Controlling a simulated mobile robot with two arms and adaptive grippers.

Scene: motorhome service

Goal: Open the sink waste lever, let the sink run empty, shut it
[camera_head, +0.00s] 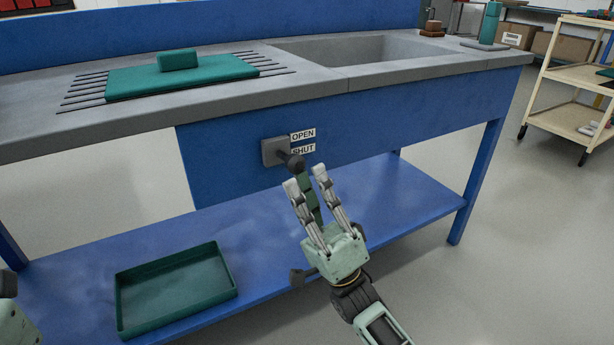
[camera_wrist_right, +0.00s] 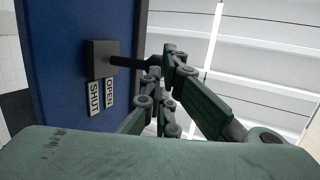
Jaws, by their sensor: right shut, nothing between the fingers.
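The sink (camera_head: 365,50) is a grey basin set into the bench top; its floor and any water are hidden. The waste lever's mount (camera_head: 274,152) is on the blue front panel, beside the signs OPEN (camera_head: 303,135) above and SHUT (camera_head: 304,149) below. A green handle (camera_head: 303,180) slants down from the dark pivot, towards SHUT. My right gripper (camera_head: 304,176) is shut and empty just in front of the handle; touching cannot be told. The right wrist view shows the mount (camera_wrist_right: 101,58) and its dark shaft (camera_wrist_right: 125,62) near my fingers (camera_wrist_right: 160,75).
A green tray (camera_head: 222,262) lies on the blue lower shelf (camera_head: 400,200). A green board (camera_head: 180,80) lies on the drainer left of the sink. A trolley (camera_head: 565,115) stands at right. The floor at right is clear.

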